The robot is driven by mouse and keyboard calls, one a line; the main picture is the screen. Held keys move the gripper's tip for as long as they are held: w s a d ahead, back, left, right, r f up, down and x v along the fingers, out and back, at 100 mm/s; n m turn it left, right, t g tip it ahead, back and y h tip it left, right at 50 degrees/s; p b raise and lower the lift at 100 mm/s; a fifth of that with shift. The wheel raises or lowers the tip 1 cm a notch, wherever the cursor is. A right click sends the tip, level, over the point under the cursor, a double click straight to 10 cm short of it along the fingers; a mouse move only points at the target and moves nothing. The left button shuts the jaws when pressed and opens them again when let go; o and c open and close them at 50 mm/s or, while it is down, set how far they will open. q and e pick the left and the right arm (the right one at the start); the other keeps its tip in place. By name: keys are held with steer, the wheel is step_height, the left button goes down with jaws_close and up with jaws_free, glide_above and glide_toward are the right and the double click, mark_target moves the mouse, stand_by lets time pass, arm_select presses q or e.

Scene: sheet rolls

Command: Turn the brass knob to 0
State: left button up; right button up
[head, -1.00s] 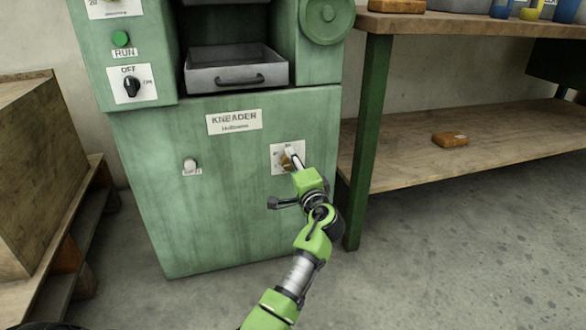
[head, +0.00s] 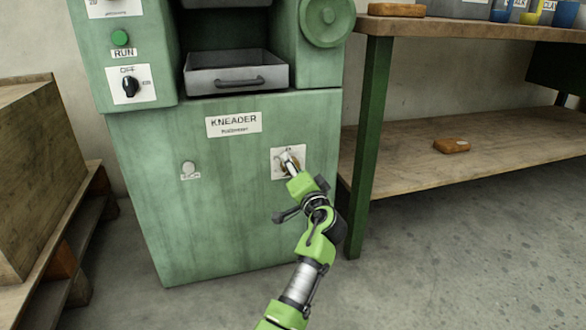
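The brass knob (head: 295,165) sits on a white dial plate (head: 276,168) at the right of the green kneader's (head: 220,220) front panel. Only a small part of the knob shows; my gripper covers the rest, and the dial marks are too small to read. My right gripper (head: 290,161) is at the knob, with its fingertips against or around it. I cannot tell how tightly the fingers close. My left gripper is not in view.
A black selector switch (head: 130,86) and a green RUN button (head: 120,38) are at upper left. A grey tray (head: 236,75) sits in the machine. A workbench (head: 460,150) stands at right, a pallet with a wooden box (head: 35,170) at left. The floor in front is clear.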

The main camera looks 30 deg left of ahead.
mark_target(290, 128)
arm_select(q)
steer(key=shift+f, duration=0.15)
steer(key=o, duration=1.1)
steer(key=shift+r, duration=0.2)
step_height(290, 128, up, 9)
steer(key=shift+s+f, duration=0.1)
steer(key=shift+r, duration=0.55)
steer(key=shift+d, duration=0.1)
